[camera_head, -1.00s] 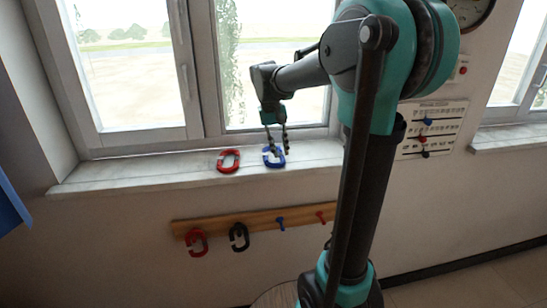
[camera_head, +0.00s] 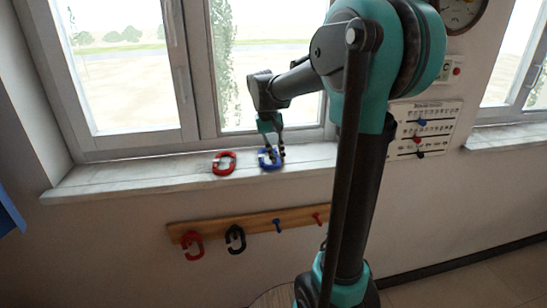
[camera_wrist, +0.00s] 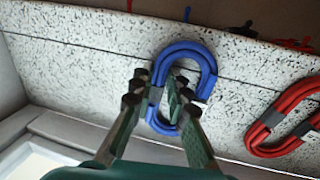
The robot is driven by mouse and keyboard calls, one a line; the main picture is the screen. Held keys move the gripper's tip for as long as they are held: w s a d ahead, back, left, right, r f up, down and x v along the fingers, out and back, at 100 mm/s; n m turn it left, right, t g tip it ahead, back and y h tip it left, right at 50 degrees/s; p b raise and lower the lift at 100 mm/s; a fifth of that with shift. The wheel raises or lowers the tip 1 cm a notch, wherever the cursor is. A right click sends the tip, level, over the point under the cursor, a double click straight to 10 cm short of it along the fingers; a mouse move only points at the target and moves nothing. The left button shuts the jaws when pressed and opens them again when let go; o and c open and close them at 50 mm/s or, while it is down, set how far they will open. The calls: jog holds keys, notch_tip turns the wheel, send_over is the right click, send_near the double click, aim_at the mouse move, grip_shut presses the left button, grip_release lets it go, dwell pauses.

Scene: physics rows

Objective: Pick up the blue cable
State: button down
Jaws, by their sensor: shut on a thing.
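The blue cable (camera_head: 271,158) is a coiled oval loop with grey bands, lying on the window sill. It also shows in the wrist view (camera_wrist: 193,50). My gripper (camera_head: 271,151) is down at the cable from above. In the wrist view my gripper (camera_wrist: 155,88) has its fingers on either side of the left strand of the loop, shut on it. The fingers hide part of that strand. The cable looks to be still at the sill's surface; I cannot tell whether there is a gap beneath it.
A red cable coil (camera_head: 224,163) lies on the sill left of the blue one. Below, a wooden peg rail (camera_head: 255,222) holds a red coil (camera_head: 192,245) and a black coil (camera_head: 235,239). The window (camera_head: 270,70) stands close behind the sill.

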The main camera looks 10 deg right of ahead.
aim_at(277, 159)
notch_tip(277, 159, up, 20)
dwell(0.5)
dwell(0.5)
